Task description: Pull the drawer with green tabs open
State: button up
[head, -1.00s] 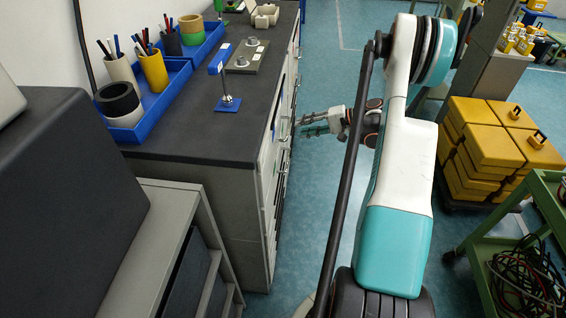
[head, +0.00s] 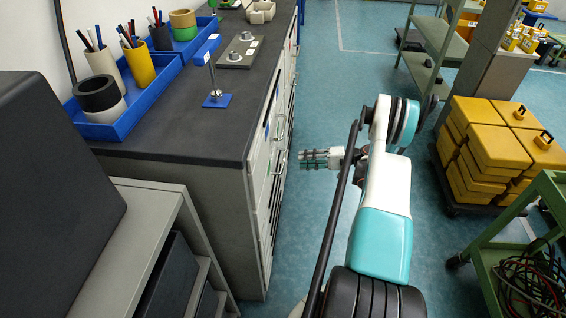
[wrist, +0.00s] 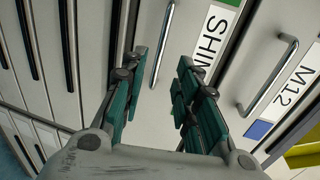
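A drawer front labelled SHIM (wrist: 213,35) with a green tab (wrist: 232,3) faces my gripper in the wrist view. A bar handle (wrist: 162,45) stands left of that label, seen between my fingers and beyond them. My gripper (wrist: 160,75) is open and empty, its dark green fingers to either side of the handle's line; no contact shows. In the head view my gripper (head: 303,159) is out over the floor, just right of the grey cabinet (head: 262,180). A small green mark (head: 269,169) shows on the cabinet front, which is seen at a steep angle.
A drawer labelled M12 (wrist: 295,85) has its own handle (wrist: 270,78) and a blue tab (wrist: 258,130). The dark countertop (head: 190,130) carries blue trays and a small stand (head: 216,98). Yellow cases (head: 495,150) and a green cart (head: 500,235) stand right. Floor beyond my gripper is clear.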

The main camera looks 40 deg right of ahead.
aim_at(283, 161)
jog(key=b+x, duration=0.1)
jog(key=x, duration=0.8)
jog(key=shift+w+a+f+b, duration=0.1)
jog(key=shift+a+f+b, duration=0.05)
jog(key=shift+b, duration=0.2)
grip_shut()
